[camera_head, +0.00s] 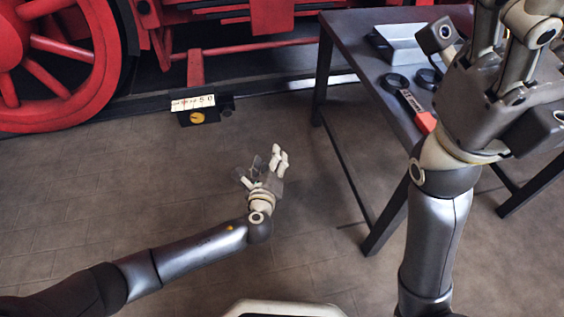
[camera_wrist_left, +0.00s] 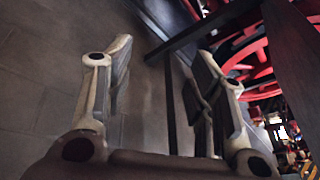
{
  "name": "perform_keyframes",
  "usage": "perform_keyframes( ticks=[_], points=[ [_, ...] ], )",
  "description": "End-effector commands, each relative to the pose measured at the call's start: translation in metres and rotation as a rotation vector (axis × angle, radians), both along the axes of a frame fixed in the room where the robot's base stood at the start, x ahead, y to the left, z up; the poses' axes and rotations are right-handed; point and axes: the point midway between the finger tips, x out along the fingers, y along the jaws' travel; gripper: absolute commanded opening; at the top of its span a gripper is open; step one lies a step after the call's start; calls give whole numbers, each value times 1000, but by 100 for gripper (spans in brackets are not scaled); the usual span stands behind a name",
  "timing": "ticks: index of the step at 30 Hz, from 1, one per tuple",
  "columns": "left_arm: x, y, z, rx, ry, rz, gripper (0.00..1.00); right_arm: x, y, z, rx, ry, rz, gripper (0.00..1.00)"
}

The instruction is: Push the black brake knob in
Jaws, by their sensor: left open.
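A small black box (camera_head: 205,117) with a white marked plate and a yellow disc sits low beside the red locomotive. A small dark part sticks out at its right end; I cannot tell whether it is the brake knob. My left gripper (camera_head: 262,165) is open and empty above the floor, below and to the right of the box, apart from it. In the left wrist view its spread fingers (camera_wrist_left: 165,65) have nothing between them. My right gripper (camera_head: 490,40) is large at the upper right, over the table, partly cut off by the top edge; its opening is unclear.
A dark table (camera_head: 345,40) stands at the right, with a grey box (camera_head: 398,42), black rings (camera_head: 396,82) and a red-ended tool (camera_head: 418,112) on it. A red wheel (camera_head: 60,60) is at the upper left. The floor (camera_head: 130,180) between is clear.

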Motion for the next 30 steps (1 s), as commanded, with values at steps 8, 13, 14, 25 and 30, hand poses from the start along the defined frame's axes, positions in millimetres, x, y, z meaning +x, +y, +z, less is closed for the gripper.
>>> perform_keyframes(
  ticks=[8, 13, 14, 25, 30],
  points=[
    [2, -29, 24, -170, 12, -59, 50, 0, 0, 0, 0, 0, 0, 67],
    [2, -35, 30, -205, 13, -72, 50, 0, 0, 0, 0, 0, 0, 67],
    [3, -35, 30, -207, 14, -72, 50, 0, 0, 0, 0, 0, 0, 67],
    [3, -35, 30, -206, 13, -73, 50, 0, 0, 0, 0, 0, 0, 67],
    [2, -37, 31, -214, 16, -76, 50, 0, 0, 1, 0, -1, 0, 67]
  ],
)
